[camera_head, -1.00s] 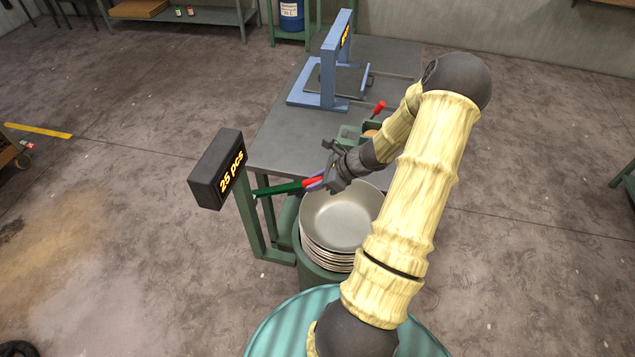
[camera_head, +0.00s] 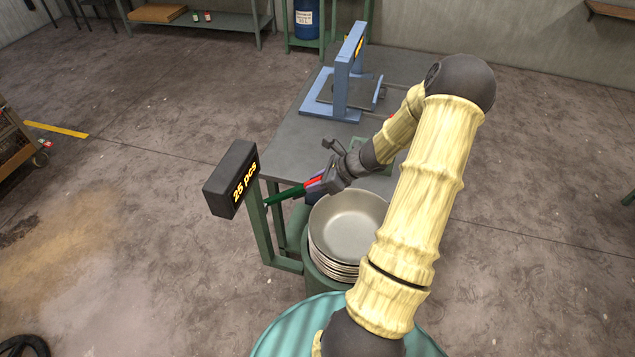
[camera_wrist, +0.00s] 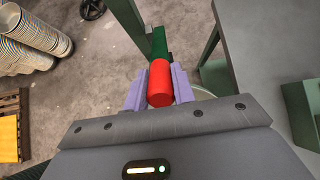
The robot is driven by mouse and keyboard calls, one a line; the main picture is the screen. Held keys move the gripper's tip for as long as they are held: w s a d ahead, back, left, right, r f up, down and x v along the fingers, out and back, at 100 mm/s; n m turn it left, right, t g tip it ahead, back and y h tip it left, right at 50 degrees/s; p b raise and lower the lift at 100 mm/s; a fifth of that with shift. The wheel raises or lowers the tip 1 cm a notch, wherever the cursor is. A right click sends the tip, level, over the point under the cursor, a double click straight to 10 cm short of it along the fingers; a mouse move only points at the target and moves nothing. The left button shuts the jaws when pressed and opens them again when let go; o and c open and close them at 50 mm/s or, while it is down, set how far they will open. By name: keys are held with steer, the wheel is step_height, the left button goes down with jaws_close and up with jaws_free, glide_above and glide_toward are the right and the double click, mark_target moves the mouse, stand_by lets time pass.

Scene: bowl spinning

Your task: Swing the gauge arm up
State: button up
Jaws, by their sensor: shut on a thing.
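The gauge arm is a green bar (camera_head: 284,195) with a red grip (camera_head: 312,184). It reaches from the green post (camera_head: 257,214) under the black "25 pcs" display (camera_head: 231,179) out to my gripper (camera_head: 318,182). My gripper is shut on the red grip, which also shows in the wrist view (camera_wrist: 160,82) between the two purple fingers. The green bar (camera_wrist: 159,42) runs on beyond it. A stack of metal bowls (camera_head: 347,227) stands in a green holder below and to the right of the arm; the bar is above the bowls' rim level.
A grey table (camera_head: 296,143) stands behind, with a blue frame device (camera_head: 348,80) on it. Open floor lies left of the post.

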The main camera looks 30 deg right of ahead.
steer(key=w+a+r, duration=0.1)
steer(key=w+a+r+p, duration=0.1)
steer(key=r, duration=0.1)
steer(key=shift+w, duration=0.1)
steer(key=shift+w+a, duration=0.1)
steer(key=shift+w, duration=0.1)
steer(key=shift+r+p, duration=0.1)
steer(key=shift+p, duration=0.2)
steer(key=w+a+r, duration=0.1)
steer(key=w+a+r+p, duration=0.1)
steer(key=w, duration=0.1)
steer(key=shift+a+r, duration=0.15)
steer(key=shift+a, duration=0.15)
steer(key=shift+w+a+r+p, duration=0.4)
steer(key=shift+w+a, duration=0.2)
steer(key=shift+w, duration=0.15)
